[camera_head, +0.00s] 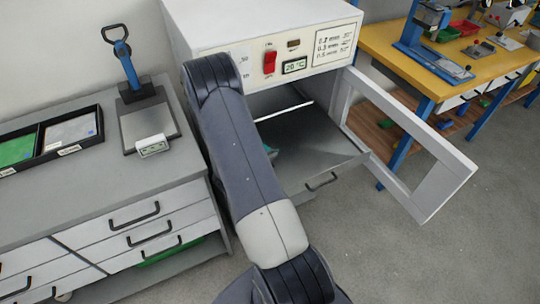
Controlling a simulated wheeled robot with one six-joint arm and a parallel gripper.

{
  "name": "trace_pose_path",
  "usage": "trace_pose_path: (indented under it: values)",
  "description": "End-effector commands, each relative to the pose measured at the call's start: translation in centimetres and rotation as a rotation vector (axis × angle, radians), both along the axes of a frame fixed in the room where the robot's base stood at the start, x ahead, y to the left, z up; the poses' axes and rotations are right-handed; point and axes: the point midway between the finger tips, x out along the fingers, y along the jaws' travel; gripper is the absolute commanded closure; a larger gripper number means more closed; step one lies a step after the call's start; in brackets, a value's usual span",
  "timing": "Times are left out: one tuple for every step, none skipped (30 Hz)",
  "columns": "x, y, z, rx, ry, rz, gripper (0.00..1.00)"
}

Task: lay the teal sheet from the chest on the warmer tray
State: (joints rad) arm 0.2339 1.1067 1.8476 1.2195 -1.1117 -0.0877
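The warmer is a white cabinet (205,22) with its door (440,165) open to the right. Its dark grey tray (325,150) is drawn partly out, with a handle (322,182) at the front. A small bit of teal (273,152) shows at the tray's left, beside my arm; it may be the teal sheet, but most of it is hidden. The grey chest (150,215) stands at the left with its drawers looking shut. My arm crosses in front of the warmer and hides the tray's left part. My gripper is not visible.
On the chest stand a black divided bin (48,148) with green and grey sheets, and a press (140,90) with a blue handle. The warmer has a red switch (269,62) and a display (294,66). A yellow bench (395,45) is at right. The open door juts over clear floor.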

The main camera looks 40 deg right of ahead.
Motion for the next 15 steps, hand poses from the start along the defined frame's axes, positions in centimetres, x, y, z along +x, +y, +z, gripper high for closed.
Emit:
trace_pose_path:
  values:
    - [0.00,0.00,-0.16,0.000,0.000,0.000,0.95]
    - [-0.01,0.00,-0.10,0.000,0.000,0.000,0.93]
    - [-0.01,0.00,-0.09,0.000,0.000,0.000,0.90]
    - [-0.01,0.00,-0.10,0.000,0.000,0.000,0.87]
    - [-0.01,0.00,-0.10,0.000,0.000,0.000,0.85]
    - [-0.01,0.00,-0.09,0.000,0.000,0.000,0.81]
    - [-0.01,0.00,-0.09,0.000,0.001,0.000,0.79]
    - [-0.01,0.00,-0.09,0.000,0.001,0.000,0.77]
    - [-0.01,0.00,-0.09,0.000,0.001,0.000,0.74]
    - [-0.01,0.00,-0.09,0.000,0.001,0.000,0.74]
    - [-0.01,0.00,-0.09,0.000,0.000,0.000,0.74]
    - [-0.01,0.00,-0.09,0.000,0.001,0.000,0.74]
    - [-0.01,0.00,-0.09,0.000,0.001,0.000,0.74]
    - [-0.01,0.01,-0.08,0.000,0.000,0.000,0.74]
    - [-0.01,0.00,-0.06,0.000,0.000,0.000,0.74]
